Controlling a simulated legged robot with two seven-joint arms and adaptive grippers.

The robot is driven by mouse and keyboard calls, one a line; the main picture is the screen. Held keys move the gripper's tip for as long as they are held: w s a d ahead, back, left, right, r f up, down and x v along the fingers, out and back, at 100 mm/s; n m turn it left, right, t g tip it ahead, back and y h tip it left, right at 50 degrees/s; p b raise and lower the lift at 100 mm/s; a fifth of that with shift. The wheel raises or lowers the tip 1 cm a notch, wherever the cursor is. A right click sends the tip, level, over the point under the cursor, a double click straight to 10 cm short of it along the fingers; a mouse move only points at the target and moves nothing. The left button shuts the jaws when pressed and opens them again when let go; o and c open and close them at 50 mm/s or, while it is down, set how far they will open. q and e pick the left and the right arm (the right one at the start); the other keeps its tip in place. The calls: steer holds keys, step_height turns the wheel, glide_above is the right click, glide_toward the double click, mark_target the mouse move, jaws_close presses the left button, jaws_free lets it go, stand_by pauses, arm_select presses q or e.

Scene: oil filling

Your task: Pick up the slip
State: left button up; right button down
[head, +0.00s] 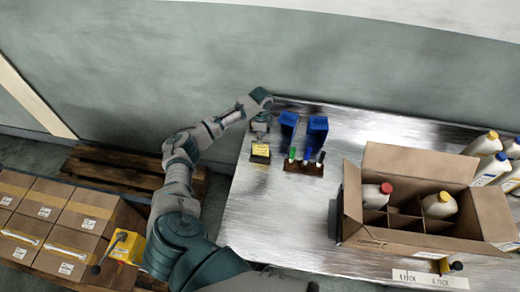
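A small yellow slip (261,149) lies on or in a dark holder near the far left edge of the metal table. My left arm comes in from the bottom and reaches up and over to it. My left gripper (260,128) points down just above and behind the slip. At this size I cannot tell whether its fingers touch the slip or are open or shut. My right gripper does not show.
A brown rack (304,167) with several coloured markers stands right of the slip, before two blue bins (317,130). An open carton (405,170) with capped bottles fills the table's right side. Boxes (80,215) stand on a pallet at left. The table's middle is clear.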

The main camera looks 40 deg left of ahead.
mark_target(260, 150)
arm_select(q)
steer(key=f, duration=0.3)
steer(key=shift+s+d+f, duration=0.2)
steer(key=shift+f, duration=0.15)
steer(key=shift+d+f, duration=0.1)
steer(key=shift+f, duration=0.35)
steer(key=shift+a, duration=0.3)
jaws_close()
